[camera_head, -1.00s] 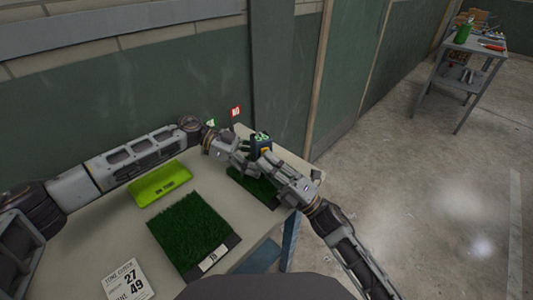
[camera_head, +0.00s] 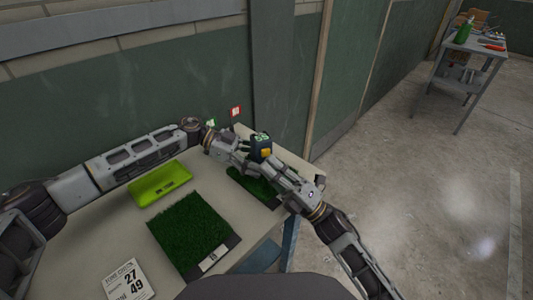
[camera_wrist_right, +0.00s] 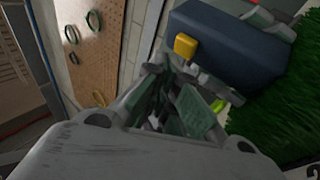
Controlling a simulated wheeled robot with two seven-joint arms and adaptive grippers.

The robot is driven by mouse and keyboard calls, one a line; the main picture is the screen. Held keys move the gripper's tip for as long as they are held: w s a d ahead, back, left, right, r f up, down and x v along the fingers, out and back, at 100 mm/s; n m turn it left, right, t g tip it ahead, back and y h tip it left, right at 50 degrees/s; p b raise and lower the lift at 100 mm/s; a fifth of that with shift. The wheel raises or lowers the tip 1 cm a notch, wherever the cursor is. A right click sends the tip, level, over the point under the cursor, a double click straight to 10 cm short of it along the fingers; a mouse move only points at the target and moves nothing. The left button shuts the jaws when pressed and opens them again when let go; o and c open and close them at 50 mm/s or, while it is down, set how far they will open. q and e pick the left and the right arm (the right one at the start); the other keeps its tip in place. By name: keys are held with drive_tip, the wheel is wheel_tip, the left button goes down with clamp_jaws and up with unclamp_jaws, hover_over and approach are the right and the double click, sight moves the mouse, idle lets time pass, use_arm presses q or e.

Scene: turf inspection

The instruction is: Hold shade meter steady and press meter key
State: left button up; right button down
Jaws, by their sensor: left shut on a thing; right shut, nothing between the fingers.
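The shade meter (camera_head: 260,145) is a small dark block with a green lit display on top and a yellow key (camera_head: 266,153) on its side. My left gripper (camera_head: 246,149) is shut on the meter and holds it above the far turf sample. My right gripper (camera_head: 272,165) is shut and empty, just in front of the meter on the key's side. In the right wrist view, the meter (camera_wrist_right: 228,47) and its yellow key (camera_wrist_right: 185,46) show close beyond the right fingers (camera_wrist_right: 172,80). The fingertips appear apart from the key.
The table (camera_head: 234,202) carries a large turf sample (camera_head: 188,229), a smaller turf sample (camera_head: 240,183), a lime tray (camera_head: 160,184) and a number card (camera_head: 126,281). A red sign (camera_head: 235,111) and a green sign (camera_head: 211,123) stand at the back. A grey cart (camera_head: 474,57) stands far right.

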drive_tip(key=shift+s+d, duration=0.3)
drive_tip(key=shift+s, duration=0.45)
drive_tip(key=shift+s+d, duration=0.35)
drive_tip(key=shift+s, duration=0.45)
drive_tip(key=shift+s+d, duration=0.3)
drive_tip(key=shift+s, duration=0.45)
use_arm(q)
drive_tip(key=o, duration=0.8)
drive_tip(key=shift+o, duration=0.2)
drive_tip(key=shift+w+a, duration=0.1)
drive_tip(key=shift+a, duration=0.05)
drive_tip(key=v, duration=1.1)
drive_tip(key=shift+w+a+r, duration=0.15)
drive_tip(key=shift+a+r, duration=0.05)
drive_tip(key=shift+a, duration=0.1)
drive_tip(key=shift+f, duration=0.1)
use_arm(e)
drive_tip(key=shift+s, duration=0.1)
